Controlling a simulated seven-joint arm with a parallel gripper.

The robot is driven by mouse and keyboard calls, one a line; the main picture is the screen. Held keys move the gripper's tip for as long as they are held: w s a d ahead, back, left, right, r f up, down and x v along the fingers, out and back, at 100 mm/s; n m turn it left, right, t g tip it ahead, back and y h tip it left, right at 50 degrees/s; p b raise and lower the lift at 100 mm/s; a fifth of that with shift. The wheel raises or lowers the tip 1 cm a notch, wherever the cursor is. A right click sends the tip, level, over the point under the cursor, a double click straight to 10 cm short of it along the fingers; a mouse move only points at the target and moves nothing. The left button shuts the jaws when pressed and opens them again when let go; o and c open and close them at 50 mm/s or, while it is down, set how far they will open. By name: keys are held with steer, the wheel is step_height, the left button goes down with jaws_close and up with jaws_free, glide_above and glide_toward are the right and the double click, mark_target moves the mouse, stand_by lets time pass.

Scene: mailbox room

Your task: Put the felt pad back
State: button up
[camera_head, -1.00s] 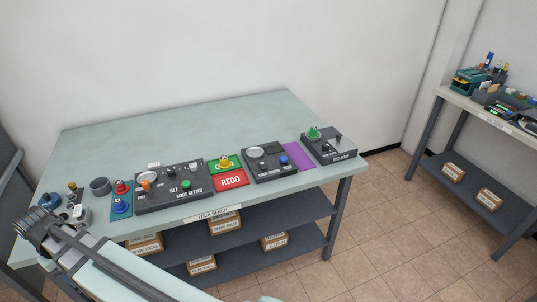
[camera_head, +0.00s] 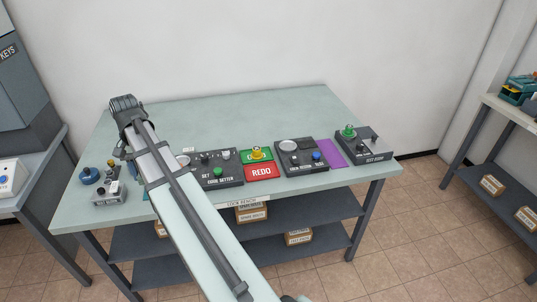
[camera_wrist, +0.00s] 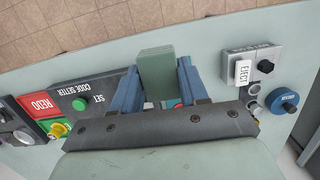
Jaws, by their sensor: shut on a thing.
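My gripper (camera_wrist: 160,66) shows in the wrist view with a blue finger on each side of a grey-green block (camera_wrist: 157,62), which looks like the felt pad. The gripper is shut on it and holds it over the lock bench (camera_head: 240,115). In the head view the dark end of my arm (camera_head: 124,105) is above the left part of the bench; the fingers and the block are hidden there. A bit of a red part shows between the fingers in the wrist view, below the block.
The code setter box (camera_head: 228,180) is right of my arm, then a green mat, a red REDO mat (camera_head: 262,171), a dark box with a dish (camera_head: 300,158), a purple mat (camera_head: 330,153) and the test door box (camera_head: 368,146). An eject box (camera_wrist: 253,66) and blue knob (camera_wrist: 283,100) are left. The bench's back is clear.

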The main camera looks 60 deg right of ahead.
steer(key=s+d+m, duration=0.2)
steer(key=s+d, duration=0.1)
steer(key=d, duration=0.5)
steer(key=s+d+m, duration=0.1)
steer(key=s+d, duration=0.2)
steer(key=d, duration=0.5)
steer(key=n, duration=0.3)
glide_above(334, 160)
step_height(334, 160, down, 2)
steer(key=shift+w+d+f, duration=0.1)
steer(key=shift+d+f, duration=0.05)
steer(key=shift+f, duration=2.35)
steer(key=shift+d+f, duration=0.1)
steer(key=shift+f, duration=2.4)
steer(key=shift+f, duration=0.15)
